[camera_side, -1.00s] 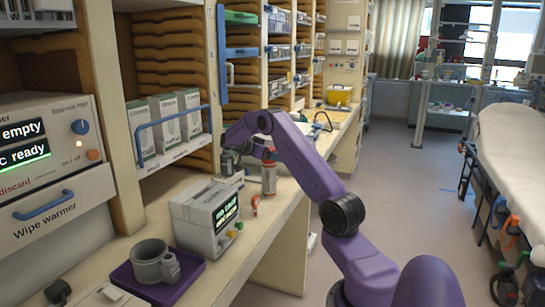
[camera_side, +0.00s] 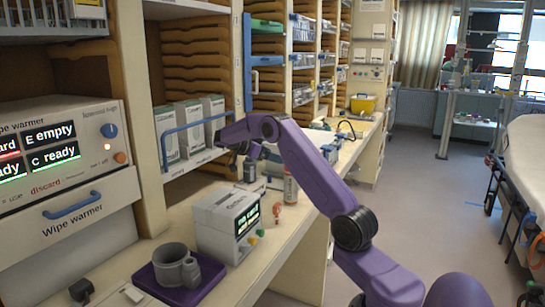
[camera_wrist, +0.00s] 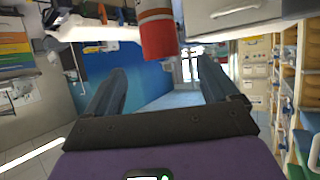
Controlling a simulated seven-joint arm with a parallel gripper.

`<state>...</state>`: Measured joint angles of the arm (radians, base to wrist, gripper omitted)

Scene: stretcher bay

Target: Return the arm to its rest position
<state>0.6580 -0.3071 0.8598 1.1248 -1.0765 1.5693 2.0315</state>
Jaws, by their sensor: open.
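My purple arm (camera_side: 315,175) reaches from the lower right to above the counter (camera_side: 265,255), bent at its dark elbow joint. Its wrist end is raised near the shelf edge. In the wrist view my gripper (camera_wrist: 158,85) is open, its two grey fingers wide apart with nothing between them. In the side view the fingertips are hard to make out against the small items behind. A red and white canister (camera_wrist: 158,35) shows beyond the fingers in the wrist view. It stands on the counter in the side view (camera_side: 290,187).
A white device with a green display (camera_side: 220,228) stands on the counter, left of the canister. Shelves with a blue rail (camera_side: 198,127) line the left.

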